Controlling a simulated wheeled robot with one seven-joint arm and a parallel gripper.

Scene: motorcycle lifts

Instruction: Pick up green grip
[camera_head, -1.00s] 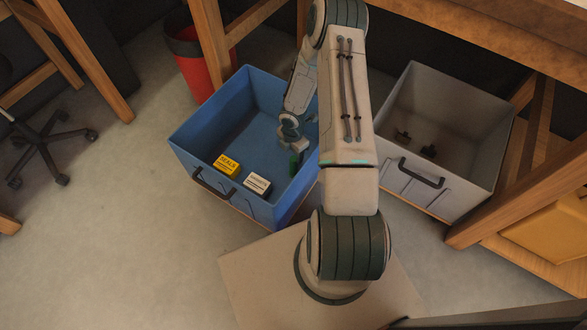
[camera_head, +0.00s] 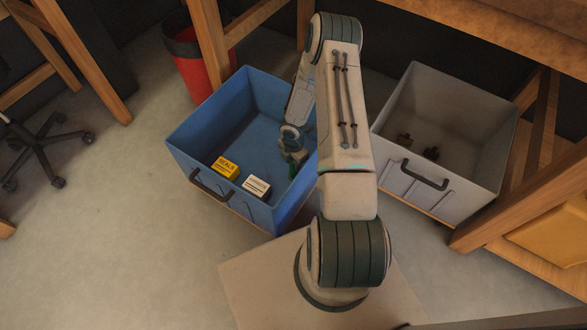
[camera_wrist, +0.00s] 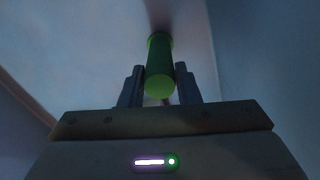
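The grip (camera_head: 293,171) is a small dark green patch just below the gripper there, mostly hidden.
A yellow box (camera_head: 225,168) and a white box (camera_head: 257,186) lie in the blue bin, left of my gripper. A grey bin (camera_head: 470,112) with small dark parts stands to the right. A red waste bin (camera_head: 194,78) stands behind. Wooden table legs flank the bins.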

